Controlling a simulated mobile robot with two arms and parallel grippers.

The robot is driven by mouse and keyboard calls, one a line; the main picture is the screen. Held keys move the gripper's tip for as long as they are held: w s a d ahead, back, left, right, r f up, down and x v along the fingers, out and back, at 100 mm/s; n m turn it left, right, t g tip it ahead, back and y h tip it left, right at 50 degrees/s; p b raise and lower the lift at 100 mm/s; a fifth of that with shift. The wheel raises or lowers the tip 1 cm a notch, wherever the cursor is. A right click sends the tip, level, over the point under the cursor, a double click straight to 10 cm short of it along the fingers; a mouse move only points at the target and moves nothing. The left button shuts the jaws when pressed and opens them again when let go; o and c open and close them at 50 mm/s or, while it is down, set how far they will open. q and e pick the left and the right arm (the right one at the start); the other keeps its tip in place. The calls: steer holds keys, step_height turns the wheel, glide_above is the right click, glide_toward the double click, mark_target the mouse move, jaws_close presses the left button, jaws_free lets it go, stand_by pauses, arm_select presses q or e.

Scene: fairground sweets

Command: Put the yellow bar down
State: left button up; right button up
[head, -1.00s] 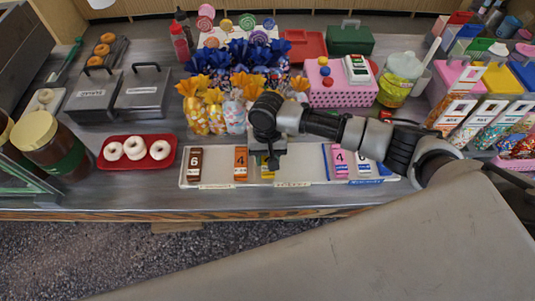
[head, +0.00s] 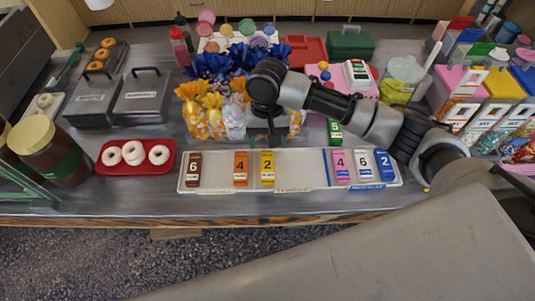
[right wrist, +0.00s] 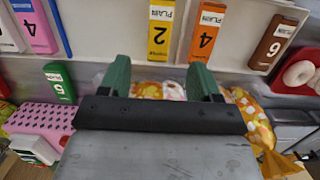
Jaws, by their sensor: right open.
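The yellow bar (head: 267,168), marked 2, lies in the white tray (head: 300,180), just right of the orange bar (head: 241,168) marked 4. In the right wrist view the yellow bar (right wrist: 161,28) lies beyond my fingertips, apart from them. My right gripper (right wrist: 162,75) is open and empty, with its two green fingers apart. In the head view my right gripper (head: 268,137) hangs behind the tray, in front of the sweet bags, its fingers mostly hidden. My left gripper is out of the frames.
A brown bar (head: 193,169) is at the tray's left. Pink (head: 340,166), white (head: 363,166) and blue (head: 385,165) bars fill its right part. A green bar (head: 334,131) stands behind the tray. Sweet bags (head: 215,118) crowd behind my gripper. The tray has free room right of the yellow bar.

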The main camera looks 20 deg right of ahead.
steer(key=shift+w+d+r, duration=0.1)
steer(key=shift+w+r, duration=0.05)
steer(key=shift+r, duration=0.9)
steer(key=shift+w+r, duration=0.1)
steer(key=shift+r, duration=0.95)
